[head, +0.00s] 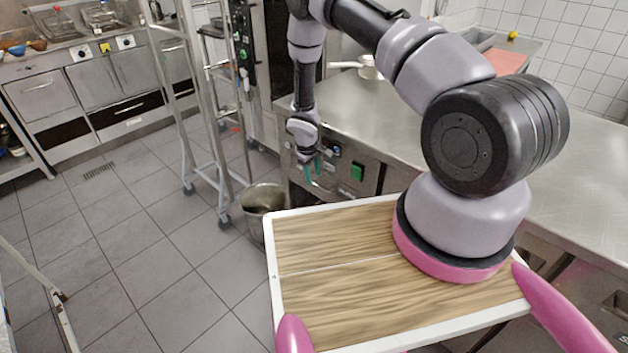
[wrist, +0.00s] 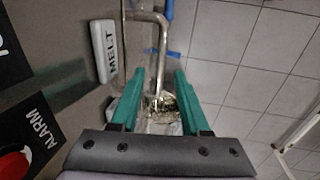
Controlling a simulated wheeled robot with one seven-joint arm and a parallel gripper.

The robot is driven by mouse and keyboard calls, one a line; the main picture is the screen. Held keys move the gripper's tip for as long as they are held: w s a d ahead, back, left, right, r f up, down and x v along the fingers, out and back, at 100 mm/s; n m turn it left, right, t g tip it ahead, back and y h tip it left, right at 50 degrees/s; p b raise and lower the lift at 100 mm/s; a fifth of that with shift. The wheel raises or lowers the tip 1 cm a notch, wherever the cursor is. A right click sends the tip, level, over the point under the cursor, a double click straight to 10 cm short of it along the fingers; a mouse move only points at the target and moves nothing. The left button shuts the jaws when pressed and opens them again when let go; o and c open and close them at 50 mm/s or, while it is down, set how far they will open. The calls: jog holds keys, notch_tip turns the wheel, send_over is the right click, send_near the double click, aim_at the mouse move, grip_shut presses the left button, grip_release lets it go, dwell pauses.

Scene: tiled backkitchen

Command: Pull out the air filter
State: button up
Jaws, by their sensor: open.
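My gripper (head: 312,168) hangs at the front of the steel counter, beside a control panel with a green switch (head: 357,171). In the wrist view its two green fingers (wrist: 164,75) are apart, with nothing held between them. I cannot pick out the air filter for sure in either view. The wrist view shows a dark panel face (wrist: 62,88) on the left, close beside the fingers. It bears a white plate marked MELT (wrist: 105,52) and a black ALARM label (wrist: 30,132) with a red button (wrist: 14,165).
A metal bucket (head: 262,198) stands on the tiled floor below my gripper. A bent metal pipe (wrist: 160,45) with blue parts is ahead of the fingers. A wheeled rack (head: 205,110) stands left of the counter (head: 390,125). The floor (head: 130,215) at left is largely clear.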

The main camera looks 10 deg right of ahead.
aim_at(314, 184)
jog(key=shift+w+d+f, duration=0.1)
jog(key=shift+d+f, duration=0.05)
jog(key=shift+f, duration=0.65)
jog(key=shift+w+d+f, duration=0.1)
jog(key=shift+f, duration=0.65)
jog(key=shift+c, duration=0.3)
grip_shut()
